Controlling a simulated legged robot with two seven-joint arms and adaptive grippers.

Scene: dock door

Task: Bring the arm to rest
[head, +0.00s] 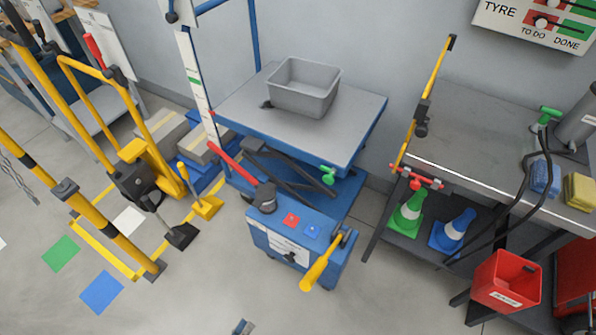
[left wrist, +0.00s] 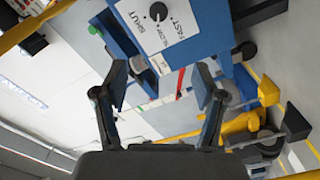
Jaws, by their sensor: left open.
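My left gripper shows at the bottom edge of the head view (head: 243,327), where only a small piece of it is seen above the floor. In the left wrist view the left gripper (left wrist: 160,82) is open, with its two dark fingers apart and nothing between them. Beyond the fingers is a blue panel with a black dial (left wrist: 158,12) and a white label with lettering, apart from the fingers. The rest of my left arm is out of the picture. My right gripper is in neither view.
A blue lift cart (head: 297,255) with a yellow-handled lever (head: 322,265) stands ahead, its grey top holding a grey bin (head: 304,88). A red bin (head: 505,281) and a workbench (head: 470,125) are on the right. Yellow rails (head: 80,215) stand left.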

